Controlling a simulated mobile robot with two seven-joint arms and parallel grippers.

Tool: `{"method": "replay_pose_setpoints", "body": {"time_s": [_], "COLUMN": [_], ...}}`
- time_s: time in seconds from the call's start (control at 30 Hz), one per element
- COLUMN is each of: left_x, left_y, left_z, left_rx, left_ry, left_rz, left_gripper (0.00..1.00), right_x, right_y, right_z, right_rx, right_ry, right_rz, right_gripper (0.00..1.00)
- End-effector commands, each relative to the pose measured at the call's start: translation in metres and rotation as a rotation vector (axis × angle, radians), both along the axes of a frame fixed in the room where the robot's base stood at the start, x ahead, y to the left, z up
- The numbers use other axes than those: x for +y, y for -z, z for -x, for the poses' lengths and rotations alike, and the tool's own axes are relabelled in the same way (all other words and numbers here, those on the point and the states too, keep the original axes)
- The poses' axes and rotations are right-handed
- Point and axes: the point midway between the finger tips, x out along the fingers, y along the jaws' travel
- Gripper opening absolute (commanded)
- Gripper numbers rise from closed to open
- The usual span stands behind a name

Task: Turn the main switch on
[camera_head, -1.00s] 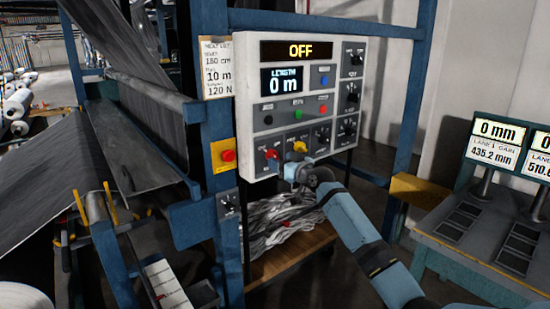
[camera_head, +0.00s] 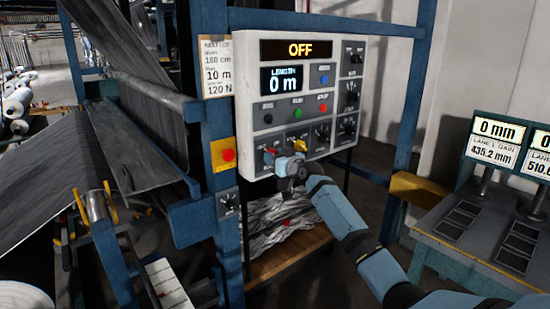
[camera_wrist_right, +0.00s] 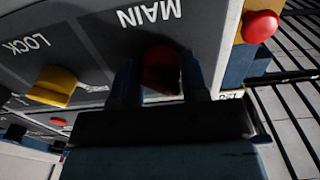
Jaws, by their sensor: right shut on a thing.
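The control panel (camera_head: 262,101) shows OFF on its top display (camera_head: 300,49). The red main switch (camera_head: 270,153) is at the panel's lower left and is partly hidden by my right gripper (camera_head: 280,160). In the right wrist view the red knob (camera_wrist_right: 162,68), under the word MAIN, sits between my two dark fingertips (camera_wrist_right: 162,80), which are shut on it. Shadow hides how far it is turned. The yellow LOCK knob (camera_head: 300,146) is just right of it and also shows in the wrist view (camera_wrist_right: 54,86). My left gripper is not in view.
A red button on a yellow plate (camera_head: 224,155) is on the blue post left of the panel. Other knobs and buttons crowd the panel. A shelf with loose grey material (camera_head: 280,225) is below. A bench with displays (camera_head: 480,238) stands at the right.

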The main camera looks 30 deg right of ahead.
Motion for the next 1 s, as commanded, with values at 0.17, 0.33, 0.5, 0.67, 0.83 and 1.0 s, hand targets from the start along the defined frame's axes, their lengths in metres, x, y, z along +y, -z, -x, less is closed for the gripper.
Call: {"method": "replay_pose_setpoints", "body": {"time_s": [0.17,0.33,0.5,0.67,0.83,1.0], "left_x": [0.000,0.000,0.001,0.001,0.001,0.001], "left_y": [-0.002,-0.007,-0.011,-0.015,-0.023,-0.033], "left_z": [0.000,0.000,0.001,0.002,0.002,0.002], "left_rx": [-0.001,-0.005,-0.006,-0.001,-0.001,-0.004], "left_ry": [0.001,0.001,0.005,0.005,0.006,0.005], "left_rz": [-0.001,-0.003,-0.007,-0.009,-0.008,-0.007], "left_gripper": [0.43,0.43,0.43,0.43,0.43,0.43], "right_x": [0.000,0.000,0.001,0.001,0.001,0.002], "right_y": [0.000,-0.001,-0.002,-0.002,-0.002,-0.002], "right_z": [0.000,0.000,0.000,0.000,0.000,0.000], "right_rx": [0.002,0.009,0.020,0.032,0.045,0.058], "right_ry": [0.000,0.000,0.000,0.000,0.000,0.000], "right_rz": [-0.031,-0.112,-0.242,-0.392,-0.555,-0.715], "right_gripper": [0.17,0.17,0.17,0.17,0.17,0.17]}}
